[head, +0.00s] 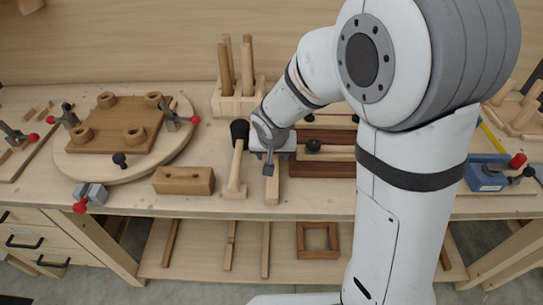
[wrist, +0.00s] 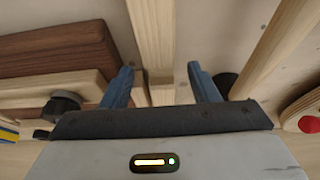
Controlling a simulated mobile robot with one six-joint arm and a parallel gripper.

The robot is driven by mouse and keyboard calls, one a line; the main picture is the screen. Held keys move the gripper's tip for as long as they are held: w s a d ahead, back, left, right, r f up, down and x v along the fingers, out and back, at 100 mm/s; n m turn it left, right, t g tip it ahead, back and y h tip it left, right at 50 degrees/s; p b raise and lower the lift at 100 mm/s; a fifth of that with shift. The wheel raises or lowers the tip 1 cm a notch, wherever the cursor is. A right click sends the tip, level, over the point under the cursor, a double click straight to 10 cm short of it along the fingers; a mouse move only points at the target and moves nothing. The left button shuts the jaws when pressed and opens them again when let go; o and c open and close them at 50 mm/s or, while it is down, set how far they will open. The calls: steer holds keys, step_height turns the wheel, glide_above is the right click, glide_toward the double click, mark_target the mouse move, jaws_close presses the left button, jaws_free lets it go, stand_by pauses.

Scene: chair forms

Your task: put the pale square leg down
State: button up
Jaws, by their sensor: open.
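The pale square leg (head: 272,188) lies on the bench top, its near end close to the front edge. In the wrist view the leg (wrist: 150,40) runs between the two blue fingers of my gripper (wrist: 160,78). The fingers are open, with a gap visible on the right side of the leg; on the left the finger is close to it and I cannot tell if they touch. In the head view my gripper (head: 269,163) is low over the leg, and my wrist hides its far end.
A black-headed mallet (head: 236,172) lies just left of the leg. A dark red-brown block (head: 325,168) and a clamped pale bar (head: 330,153) are on the right. A wooden block (head: 184,180) and a round board (head: 85,165) with a brown plate are further left.

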steer(key=shift+x, duration=0.85)
steer(key=shift+r, duration=0.1)
steer(key=shift+c, duration=0.2)
jaws_close()
